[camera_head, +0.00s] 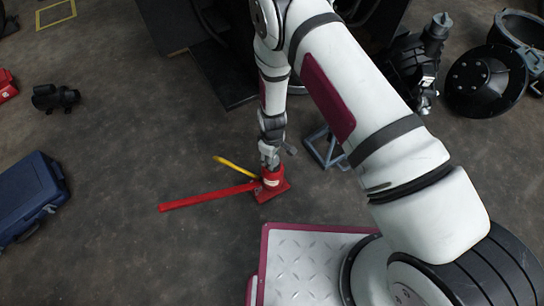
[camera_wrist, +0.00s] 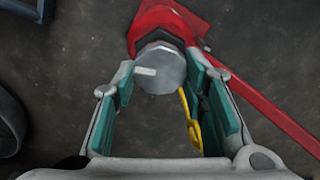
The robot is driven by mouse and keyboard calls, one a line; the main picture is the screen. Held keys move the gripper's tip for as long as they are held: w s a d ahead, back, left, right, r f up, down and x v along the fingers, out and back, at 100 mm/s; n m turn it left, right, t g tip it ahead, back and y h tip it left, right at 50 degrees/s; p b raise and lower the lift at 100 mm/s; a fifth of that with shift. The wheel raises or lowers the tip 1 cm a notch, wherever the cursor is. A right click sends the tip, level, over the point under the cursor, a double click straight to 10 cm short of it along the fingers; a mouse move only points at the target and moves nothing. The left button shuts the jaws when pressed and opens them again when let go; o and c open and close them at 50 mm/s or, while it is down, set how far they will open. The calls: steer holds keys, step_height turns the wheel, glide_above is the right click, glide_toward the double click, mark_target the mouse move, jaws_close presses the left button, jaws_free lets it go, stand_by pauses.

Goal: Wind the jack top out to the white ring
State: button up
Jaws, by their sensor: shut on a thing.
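The red jack (camera_head: 272,186) stands on the floor in the middle of the head view, with a red bar running left from it. My gripper (camera_head: 270,160) is right above the jack, pointing down. In the wrist view, the grey faceted jack top (camera_wrist: 162,70) has a short white mark on its face. It sits between the two green-padded fingers of my gripper (camera_wrist: 161,72), which are shut on it. The red jack body (camera_wrist: 165,18) shows beyond it. I cannot make out a white ring; the jack's stem is hidden.
A yellow bar (camera_head: 235,167) lies left of the jack. A grey-blue frame (camera_head: 326,148) stands close on the right. A blue case (camera_head: 27,197) lies at the far left, and dark forklift parts (camera_head: 230,70) stand behind. The floor at left is mostly clear.

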steer(key=n, duration=0.4)
steer(key=shift+s+d+f+n, duration=0.1)
steer(key=shift+s+n, duration=0.05)
steer(key=shift+n, duration=0.15)
steer(key=n, duration=0.4)
steer(key=shift+n, duration=0.3)
steer(key=n, duration=0.4)
steer(key=shift+s+d+n, duration=0.1)
steer(key=shift+n, duration=0.2)
steer(key=n, duration=0.4)
steer(key=n+p, duration=0.1)
steer(key=n, duration=0.4)
steer(key=shift+d, duration=0.1)
steer(key=n+p, duration=0.1)
steer(key=n, duration=0.3)
steer(key=shift+n, duration=0.3)
steer(key=n+p, duration=0.1)
steer(key=n, duration=0.3)
steer(key=shift+d+n, duration=0.1)
steer(key=shift+n, duration=1.9)
